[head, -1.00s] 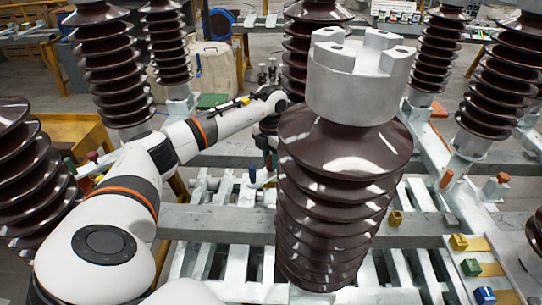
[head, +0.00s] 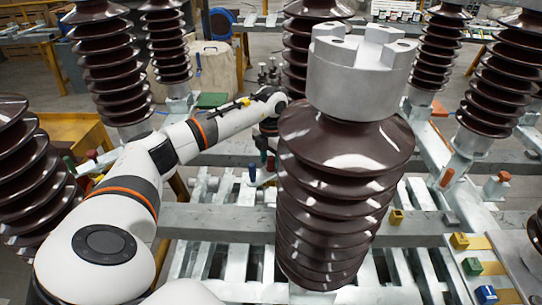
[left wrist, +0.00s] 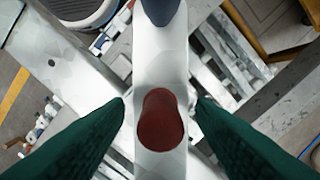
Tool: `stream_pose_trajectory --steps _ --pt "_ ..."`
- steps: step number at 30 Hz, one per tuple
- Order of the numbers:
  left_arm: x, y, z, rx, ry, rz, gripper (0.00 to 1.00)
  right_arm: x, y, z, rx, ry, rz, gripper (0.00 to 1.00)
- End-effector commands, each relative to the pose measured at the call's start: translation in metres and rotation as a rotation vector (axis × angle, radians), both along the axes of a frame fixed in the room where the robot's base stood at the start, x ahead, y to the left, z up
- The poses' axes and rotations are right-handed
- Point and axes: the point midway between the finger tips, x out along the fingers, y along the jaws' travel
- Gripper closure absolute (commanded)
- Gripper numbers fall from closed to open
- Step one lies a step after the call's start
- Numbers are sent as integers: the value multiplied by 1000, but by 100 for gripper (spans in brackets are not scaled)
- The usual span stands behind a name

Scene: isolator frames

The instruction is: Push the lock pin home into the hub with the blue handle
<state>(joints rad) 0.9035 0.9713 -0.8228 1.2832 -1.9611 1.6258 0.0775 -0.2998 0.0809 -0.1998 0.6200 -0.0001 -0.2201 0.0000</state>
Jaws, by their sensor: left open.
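A blue handle (left wrist: 160,12) shows at the top edge of the left wrist view, on a pale grey metal bar. It also shows small in the head view (head: 252,172), left of the large insulator. A dark red handle (left wrist: 161,120) stands on the same bar, between the fingers of my left gripper (left wrist: 160,102). The green fingers are open, one on each side of the red handle, with gaps. In the head view the gripper (head: 266,148) is partly hidden by the insulator. I cannot make out the lock pin or hub. My right gripper is not in view.
A large brown ribbed insulator (head: 335,215) with a grey metal cap (head: 362,75) stands in front, close right of my left gripper. Other insulators (head: 103,65) surround the frame. Grey slatted beams (head: 215,218) lie below. Yellow blocks (head: 459,241) stand at right.

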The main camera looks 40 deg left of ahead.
Motion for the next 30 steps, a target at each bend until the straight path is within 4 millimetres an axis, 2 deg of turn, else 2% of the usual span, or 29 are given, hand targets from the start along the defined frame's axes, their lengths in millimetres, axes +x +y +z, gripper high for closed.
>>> stream_pose_trajectory --steps 5,12,18,23,30 --pt "1 1 21 1 -5 0 50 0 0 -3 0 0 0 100" --pt "1 1 72 1 -5 1 50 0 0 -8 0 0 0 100" --pt "1 0 106 0 -4 1 50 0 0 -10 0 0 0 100" --pt "1 0 117 -1 -1 0 50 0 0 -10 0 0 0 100" --pt "0 0 119 -1 0 0 50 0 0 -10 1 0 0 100"
